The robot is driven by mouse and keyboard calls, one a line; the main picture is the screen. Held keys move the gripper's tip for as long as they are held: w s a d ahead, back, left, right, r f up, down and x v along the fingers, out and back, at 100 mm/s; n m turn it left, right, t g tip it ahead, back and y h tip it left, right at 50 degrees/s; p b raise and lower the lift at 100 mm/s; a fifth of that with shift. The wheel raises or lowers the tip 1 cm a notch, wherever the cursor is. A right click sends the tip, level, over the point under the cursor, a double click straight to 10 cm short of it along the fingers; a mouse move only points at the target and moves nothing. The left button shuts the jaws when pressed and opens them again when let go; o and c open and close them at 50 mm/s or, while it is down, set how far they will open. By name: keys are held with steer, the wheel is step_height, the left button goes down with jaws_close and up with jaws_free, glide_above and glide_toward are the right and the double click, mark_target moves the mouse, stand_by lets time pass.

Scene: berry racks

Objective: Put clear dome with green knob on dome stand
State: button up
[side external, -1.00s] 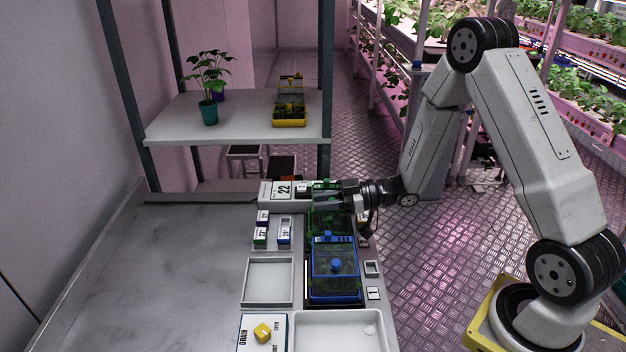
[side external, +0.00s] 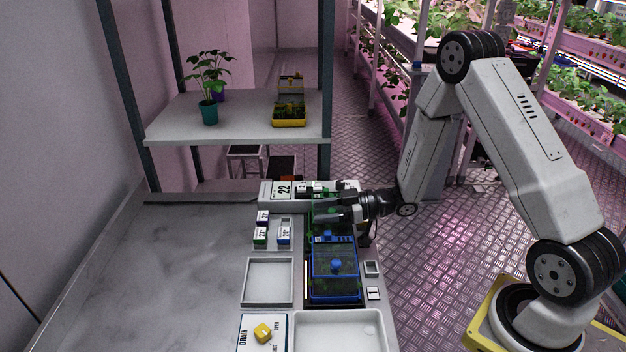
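The clear dome with green edges (side external: 319,213) is at the back of the planter row, partly hidden by my gripper. Its green knob cannot be made out. My gripper (side external: 335,213) is over this dome, with its fingers reaching left from the wrist. Whether the fingers hold the knob is too small to tell. A square grey tray with a raised rim (side external: 247,283) lies left of the row and is empty. It may be the dome stand, but I cannot tell for sure.
A clear dome with blue edges and a blue knob (side external: 335,281) stands just in front of the green one. Small labelled blocks (side external: 262,235) lie to the left. A yellow knob (side external: 263,333) and a white basin (side external: 340,316) are nearest. A shelf (side external: 170,125) stands behind; the left counter is clear.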

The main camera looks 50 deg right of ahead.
steer(key=shift+f, duration=0.15)
steer(key=shift+s+d, duration=0.15)
steer(key=shift+d, duration=0.05)
steer(key=v, duration=0.7)
steer(key=shift+s, duration=0.2)
stand_by(0.3)
steer(key=shift+o, duration=0.4)
